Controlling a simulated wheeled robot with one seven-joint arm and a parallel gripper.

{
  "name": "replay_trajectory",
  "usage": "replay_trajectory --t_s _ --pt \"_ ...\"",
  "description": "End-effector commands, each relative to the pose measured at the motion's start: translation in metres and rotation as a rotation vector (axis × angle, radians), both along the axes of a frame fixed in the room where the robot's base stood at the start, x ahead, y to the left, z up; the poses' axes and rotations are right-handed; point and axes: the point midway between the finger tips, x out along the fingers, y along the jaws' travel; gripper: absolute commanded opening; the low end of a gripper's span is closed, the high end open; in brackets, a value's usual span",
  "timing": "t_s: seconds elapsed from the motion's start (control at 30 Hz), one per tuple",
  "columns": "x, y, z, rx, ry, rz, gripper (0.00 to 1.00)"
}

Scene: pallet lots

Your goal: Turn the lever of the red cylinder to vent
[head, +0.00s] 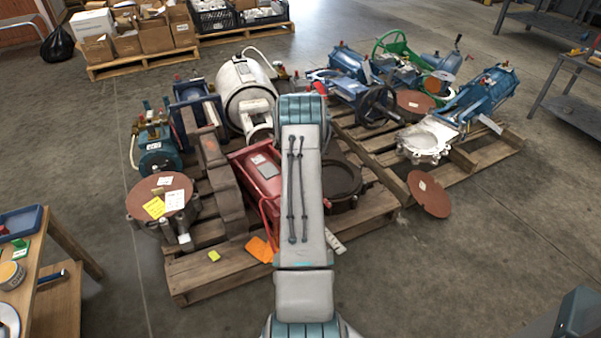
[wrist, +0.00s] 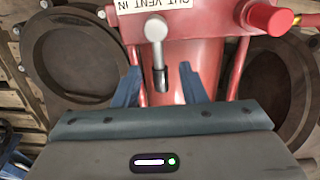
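The red cylinder (head: 258,170) lies on the near pallet, partly hidden behind my arm in the head view. In the wrist view the red cylinder (wrist: 187,65) fills the upper middle. Its lever (wrist: 157,48) has a silver round pivot, with the arm pointing down the picture to a dark tip. A white label (wrist: 150,4) above the pivot reads roughly "OUT VENT IN", upside down and cut by the frame edge. My gripper (wrist: 160,70) is open, its two blue fingers either side of the lever's tip with gaps visible. In the head view my gripper is hidden.
A red cap-like fitting (wrist: 268,16) sticks out right of the lever. Dark round flanges (wrist: 72,58) lie on both sides. On the near pallet (head: 222,275), brown castings (head: 215,180) and a white tank (head: 245,92) crowd the cylinder. Floor in front is clear.

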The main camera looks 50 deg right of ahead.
Motion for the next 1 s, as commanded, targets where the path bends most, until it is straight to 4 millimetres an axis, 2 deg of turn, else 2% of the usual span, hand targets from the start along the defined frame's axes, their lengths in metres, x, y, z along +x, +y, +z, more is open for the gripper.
replay_trajectory --t_s 0.13,0.27,0.5,0.7,0.83,1.0 --pt "0.0 0.0 0.005 -0.001 0.0 0.001 0.38" --pt "0.0 -0.001 0.024 -0.001 -0.001 0.001 0.38" --pt "0.0 -0.002 0.08 -0.003 -0.003 0.0 0.38" --pt "0.0 -0.003 0.118 0.0 -0.001 0.0 0.38" --pt "-0.001 -0.003 0.132 0.0 -0.001 0.0 0.38" --pt "-0.001 -0.003 0.138 0.001 0.001 0.0 0.38"
